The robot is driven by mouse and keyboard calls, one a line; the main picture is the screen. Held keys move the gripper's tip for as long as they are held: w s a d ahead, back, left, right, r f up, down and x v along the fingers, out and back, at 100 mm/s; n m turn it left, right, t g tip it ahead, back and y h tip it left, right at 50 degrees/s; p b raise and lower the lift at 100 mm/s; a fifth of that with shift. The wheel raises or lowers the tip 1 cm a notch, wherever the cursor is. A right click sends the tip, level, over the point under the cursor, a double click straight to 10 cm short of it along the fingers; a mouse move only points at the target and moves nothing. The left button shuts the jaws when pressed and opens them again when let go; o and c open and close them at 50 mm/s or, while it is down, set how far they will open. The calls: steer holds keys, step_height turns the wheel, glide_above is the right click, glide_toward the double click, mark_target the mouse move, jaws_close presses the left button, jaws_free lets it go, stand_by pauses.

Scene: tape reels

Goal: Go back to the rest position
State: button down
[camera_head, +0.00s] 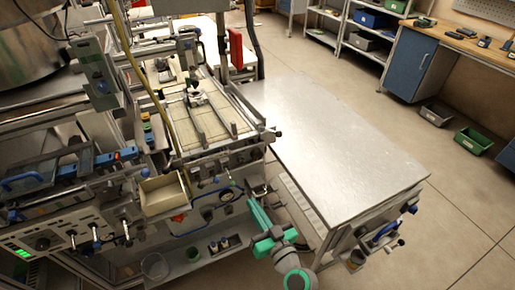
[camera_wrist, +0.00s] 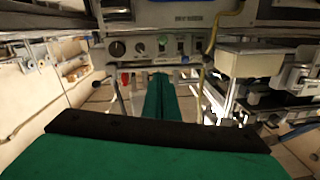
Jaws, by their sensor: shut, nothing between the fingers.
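My gripper (camera_head: 253,204) is low in the head view, in front of the machine (camera_head: 205,165) and left of the metal table (camera_head: 335,145). Its green fingers point up toward the machine's front. In the wrist view my gripper (camera_wrist: 160,78) shows its two long green fingers pressed together, with nothing between them. The machine's front panel (camera_wrist: 160,47), with knobs and switches, lies beyond the fingertips. I cannot tell the exact gap between the fingertips and the machine.
The metal table's top is bare. A beige open bin (camera_head: 163,194) hangs at the machine's front. A green crate (camera_head: 473,141) and a grey crate (camera_head: 436,115) stand on the floor at right. The floor at lower right is clear.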

steer(key=shift+d, duration=0.1)
steer(key=s+d+f+m+h, duration=0.2)
steer(key=s+f+m+h, duration=0.15)
steer(key=s+f, duration=0.35)
steer(key=s+d+f+m+h, duration=0.25)
steer(key=s+f+h, duration=0.2)
steer(key=s, duration=0.55)
steer(key=s+r+n, duration=0.1)
steer(key=s+r, duration=0.2)
steer(key=s, duration=0.5)
steer(key=s+r+h, duration=0.1)
steer(key=s+r, duration=0.2)
steer(key=s, duration=0.6)
steer(key=shift+s+a+r+n, duration=0.3)
steer(key=shift+a+r+n, duration=0.05)
steer(key=shift+r+n, duration=0.05)
